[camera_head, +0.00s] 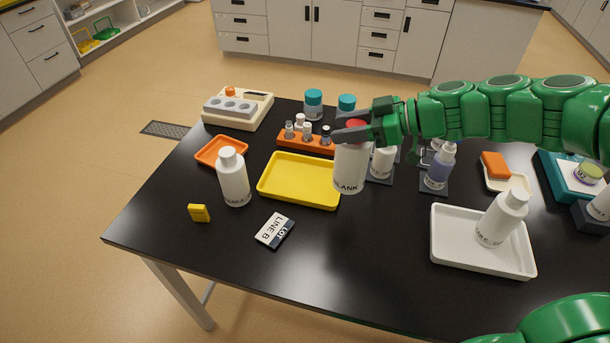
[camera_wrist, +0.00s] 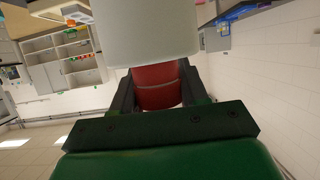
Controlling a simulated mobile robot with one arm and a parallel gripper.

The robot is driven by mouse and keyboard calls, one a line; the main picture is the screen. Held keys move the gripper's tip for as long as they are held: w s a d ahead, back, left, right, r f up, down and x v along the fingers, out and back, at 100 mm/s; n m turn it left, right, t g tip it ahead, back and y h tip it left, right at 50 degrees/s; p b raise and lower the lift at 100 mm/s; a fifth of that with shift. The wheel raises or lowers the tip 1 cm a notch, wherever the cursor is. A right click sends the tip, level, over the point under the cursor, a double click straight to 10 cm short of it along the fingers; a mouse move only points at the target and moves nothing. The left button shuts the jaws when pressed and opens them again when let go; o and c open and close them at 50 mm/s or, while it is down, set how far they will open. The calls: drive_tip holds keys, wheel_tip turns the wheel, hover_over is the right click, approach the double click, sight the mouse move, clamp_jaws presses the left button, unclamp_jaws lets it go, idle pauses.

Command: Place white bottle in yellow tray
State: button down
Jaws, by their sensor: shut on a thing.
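My gripper (camera_head: 352,133) is shut on the red cap of a white bottle (camera_head: 349,170) marked BLANK. The bottle hangs upright beside the right end of the yellow tray (camera_head: 292,181), overlapping its right edge in the head view; its exact height above the table is hard to tell. In the wrist view the white body (camera_wrist: 150,32) fills the top, with the red cap (camera_wrist: 157,86) between my fingers. The yellow tray is empty. Another white bottle (camera_head: 233,178) stands left of the tray, and a third (camera_head: 501,220) is in the white tray (camera_head: 480,266).
An orange tray (camera_head: 221,152), a yellow block (camera_head: 199,213) and a LINE B label (camera_head: 274,230) are near the left. An orange rack (camera_head: 306,139) with small vials is behind the yellow tray. A spray bottle (camera_head: 440,167) stands to the right. The front middle table is clear.

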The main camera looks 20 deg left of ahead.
drive_tip(key=s+a+r, duration=0.1)
drive_tip(key=s+a, duration=0.3)
drive_tip(key=a, duration=0.2)
drive_tip(key=w+a+f, duration=0.7)
drive_tip(key=w+f, duration=0.5)
drive_tip(key=f, duration=0.1)
drive_tip(key=shift+a, duration=0.2)
idle(0.3)
drive_tip(key=c, duration=0.6)
unclamp_jaws()
